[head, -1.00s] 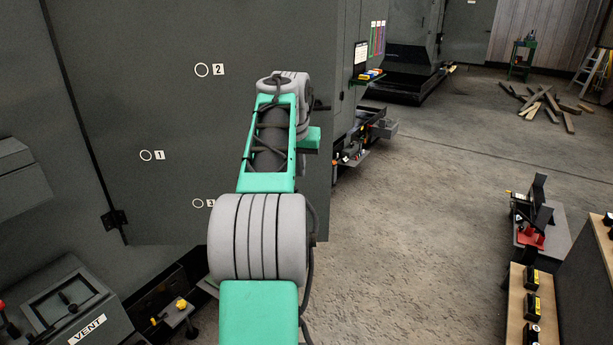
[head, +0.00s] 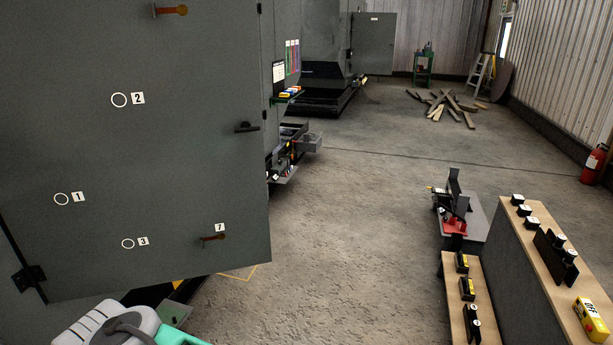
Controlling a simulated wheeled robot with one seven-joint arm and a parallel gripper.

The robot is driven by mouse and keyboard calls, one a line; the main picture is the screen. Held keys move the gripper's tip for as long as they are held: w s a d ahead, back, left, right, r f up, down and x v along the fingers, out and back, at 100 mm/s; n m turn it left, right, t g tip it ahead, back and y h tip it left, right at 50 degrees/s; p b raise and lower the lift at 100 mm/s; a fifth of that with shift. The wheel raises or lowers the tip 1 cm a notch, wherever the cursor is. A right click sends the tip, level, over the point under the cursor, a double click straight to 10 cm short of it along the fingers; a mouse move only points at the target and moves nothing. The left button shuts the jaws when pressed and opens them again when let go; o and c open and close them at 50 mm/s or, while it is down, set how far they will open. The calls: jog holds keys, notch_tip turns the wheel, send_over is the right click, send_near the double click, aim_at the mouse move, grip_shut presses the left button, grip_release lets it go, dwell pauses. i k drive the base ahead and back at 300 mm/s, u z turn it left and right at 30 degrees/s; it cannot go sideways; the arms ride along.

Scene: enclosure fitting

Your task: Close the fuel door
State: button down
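A large flat grey door panel (head: 190,170) fills the left of the head view. It has a hinge (head: 30,278) at its lower left and a dark handle (head: 247,127) near its right edge. White labels 1, 2, 3 and 7 are on it, with rings beside 1, 2 and 3. No label reads fuel, so I cannot tell for certain that it is the fuel door. Its lower edge hangs above the floor. My grey and green arm shows at the bottom left, below the panel. My gripper is not in view.
A small open tray (head: 290,170) with parts sticks out past the panel's right edge. Wooden benches (head: 560,275) with small devices stand at the right, near a low grey stand (head: 475,222). Planks (head: 445,105) lie farther back. The concrete floor between is clear.

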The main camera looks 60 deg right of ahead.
aim_at(170, 167)
jog(key=z, duration=2.65)
jog(key=i, duration=0.6)
jog(key=u, duration=2.8)
